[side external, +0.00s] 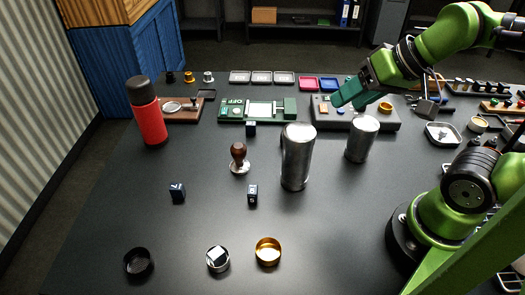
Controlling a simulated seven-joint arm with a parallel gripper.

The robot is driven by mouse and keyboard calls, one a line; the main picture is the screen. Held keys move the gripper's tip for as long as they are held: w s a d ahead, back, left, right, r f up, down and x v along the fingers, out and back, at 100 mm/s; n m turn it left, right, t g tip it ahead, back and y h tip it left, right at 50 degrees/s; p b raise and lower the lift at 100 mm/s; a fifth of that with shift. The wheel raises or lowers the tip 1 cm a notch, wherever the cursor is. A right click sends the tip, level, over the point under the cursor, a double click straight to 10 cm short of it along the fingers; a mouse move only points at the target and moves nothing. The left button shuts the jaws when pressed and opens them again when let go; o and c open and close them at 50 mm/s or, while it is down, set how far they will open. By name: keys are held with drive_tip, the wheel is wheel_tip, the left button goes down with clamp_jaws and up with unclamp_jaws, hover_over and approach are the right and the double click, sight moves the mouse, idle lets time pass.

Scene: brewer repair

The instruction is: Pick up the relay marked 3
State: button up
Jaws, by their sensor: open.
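Several small dark blue blocks with pale markings, which look like the relays, stand on the black table. One relay (178,193) is at the left and another (253,194) is near the middle. A third dark block (251,129) is farther back, in front of the green board. The markings are too small to read, so I cannot tell which is marked 3. My gripper (354,105) is open and appears empty. It is above the grey box at the back right, well away from the relays.
Two tall metal cylinders (297,158) (362,140) stand between my gripper and the relays. A wooden-handled tamper (239,160) is close to the middle relay. A red flask (148,112) stands at back left. Three round cups, one of them gold (268,251), line the front.

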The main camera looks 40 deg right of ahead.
drive_tip(key=n+g+h, duration=0.2)
drive_tip(key=n+g, duration=0.5)
drive_tip(key=n, duration=0.6)
hover_over(251, 123)
drive_tip(key=s, duration=0.1)
drive_tip(key=f, duration=1.6)
drive_tip(key=shift+s+d, duration=0.15)
drive_tip(key=shift+d, duration=0.1)
drive_tip(key=shift+w+a+f, duration=0.1)
drive_tip(key=shift+w+f, duration=0.1)
drive_tip(key=shift+f, duration=0.85)
drive_tip(key=shift+w+a+f, duration=0.1)
drive_tip(key=shift+w+f, duration=0.1)
drive_tip(key=shift+f, duration=0.8)
drive_tip(key=shift+w+a+f, duration=0.1)
drive_tip(key=shift+w+f, duration=0.1)
drive_tip(key=shift+f, duration=0.85)
clamp_jaws()
